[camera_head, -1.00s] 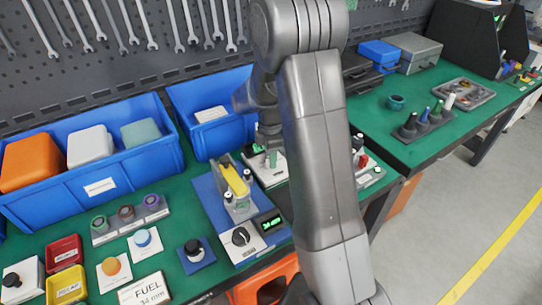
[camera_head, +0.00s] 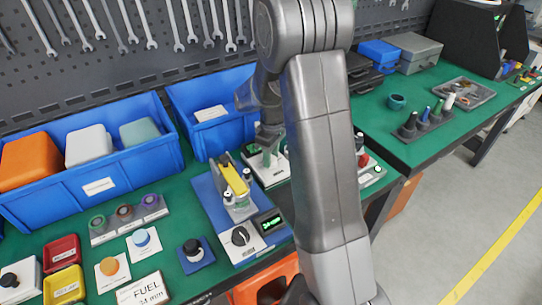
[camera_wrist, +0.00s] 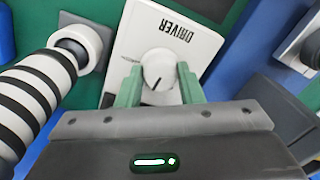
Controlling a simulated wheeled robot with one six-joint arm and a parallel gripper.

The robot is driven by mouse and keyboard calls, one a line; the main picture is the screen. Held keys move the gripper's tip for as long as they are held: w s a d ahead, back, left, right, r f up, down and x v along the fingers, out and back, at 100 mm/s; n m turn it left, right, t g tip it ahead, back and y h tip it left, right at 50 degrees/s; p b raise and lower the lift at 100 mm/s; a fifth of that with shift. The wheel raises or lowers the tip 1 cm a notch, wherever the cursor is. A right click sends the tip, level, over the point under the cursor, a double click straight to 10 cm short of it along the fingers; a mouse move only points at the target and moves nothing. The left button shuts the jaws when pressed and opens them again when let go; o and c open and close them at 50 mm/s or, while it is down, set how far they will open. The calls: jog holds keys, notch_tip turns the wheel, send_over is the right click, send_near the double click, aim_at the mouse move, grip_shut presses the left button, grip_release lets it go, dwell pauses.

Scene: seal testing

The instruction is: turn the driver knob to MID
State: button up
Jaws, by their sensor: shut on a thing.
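The driver box (camera_wrist: 190,45) is white and marked DRIVER, which reads upside down in the wrist view. Its round white knob (camera_wrist: 157,66) has a dark pointer line running toward my gripper's body. A MID mark cannot be made out. My gripper (camera_wrist: 159,70) has its green fingers on either side of the knob and is shut on it. In the head view, my gripper (camera_head: 267,157) is low over the driver box (camera_head: 268,174), partly hiding it; the knob is hidden there.
A black-and-white striped cylinder (camera_wrist: 32,92) is close to the left of my gripper in the wrist view. A yellow-topped test fixture (camera_head: 235,182) stands left of the driver box in the head view. A blue bin (camera_head: 222,125) is behind.

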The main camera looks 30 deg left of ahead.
aim_at(273, 158)
jog(key=m, duration=0.6)
jog(key=shift+m, duration=0.3)
dwell(0.5)
jog(key=o, duration=1)
jog(key=shift+c, duration=0.2)
notch_tip(273, 158, up, 14)
jog(key=shift+w+d, duration=0.2)
jog(key=shift+w, duration=0.05)
jog(key=shift+f, duration=0.1)
